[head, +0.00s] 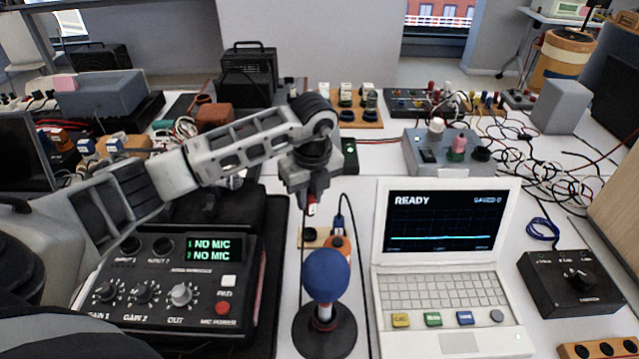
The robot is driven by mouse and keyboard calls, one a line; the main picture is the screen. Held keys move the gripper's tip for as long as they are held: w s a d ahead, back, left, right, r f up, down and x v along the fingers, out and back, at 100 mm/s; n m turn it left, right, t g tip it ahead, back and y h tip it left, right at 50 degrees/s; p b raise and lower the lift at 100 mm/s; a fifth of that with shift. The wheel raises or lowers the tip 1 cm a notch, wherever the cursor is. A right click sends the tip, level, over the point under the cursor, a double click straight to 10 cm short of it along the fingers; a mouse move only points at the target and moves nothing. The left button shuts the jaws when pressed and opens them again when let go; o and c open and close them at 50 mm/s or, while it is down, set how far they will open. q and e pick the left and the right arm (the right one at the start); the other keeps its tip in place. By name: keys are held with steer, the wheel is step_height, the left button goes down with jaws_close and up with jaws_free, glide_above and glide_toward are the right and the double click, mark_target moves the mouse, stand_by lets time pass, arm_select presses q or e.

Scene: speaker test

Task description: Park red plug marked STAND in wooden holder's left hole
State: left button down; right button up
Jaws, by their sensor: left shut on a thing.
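My left gripper (309,196) points down, shut on a small red plug (311,209) with a white part, mostly hidden by the fingers. Any marking on it is too small to read. The plug is above a tan wooden holder (318,240), near the dark hole on the holder's left side. I cannot tell the exact gap between them. A blue plug (338,222) with a dark cable stands at the holder's right side. An orange piece below it and the blue foam ball of a microphone (326,275) hide part of the holder. My right gripper is not in view.
The microphone's round black base stands in front of the holder. A black mixer box (170,280) reading NO MIC is at left, and a white laptop (447,265) reading READY at right. A grey box (448,152) and tangled cables lie behind.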

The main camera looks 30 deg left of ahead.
mark_target(309, 212)
arm_select(q)
steer(key=shift+s+f, duration=0.25)
steer(key=shift+s, duration=0.05)
steer(key=shift+f+b, duration=0.25)
steer(key=shift+b, duration=0.2)
steer(key=shift+f, duration=0.3)
steer(key=shift+f+b, duration=1.1)
steer(key=shift+f, duration=0.05)
steer(key=shift+f+b, duration=0.45)
steer(key=shift+f, duration=0.15)
steer(key=shift+f+b, duration=0.35)
steer(key=shift+f, duration=0.2)
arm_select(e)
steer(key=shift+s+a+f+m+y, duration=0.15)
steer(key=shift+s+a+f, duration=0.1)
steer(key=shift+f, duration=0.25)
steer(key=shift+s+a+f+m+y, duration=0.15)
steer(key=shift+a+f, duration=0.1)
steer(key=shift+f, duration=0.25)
arm_select(q)
steer(key=shift+a, duration=0.1)
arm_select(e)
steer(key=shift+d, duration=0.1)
arm_select(q)
steer(key=shift+f, duration=0.3)
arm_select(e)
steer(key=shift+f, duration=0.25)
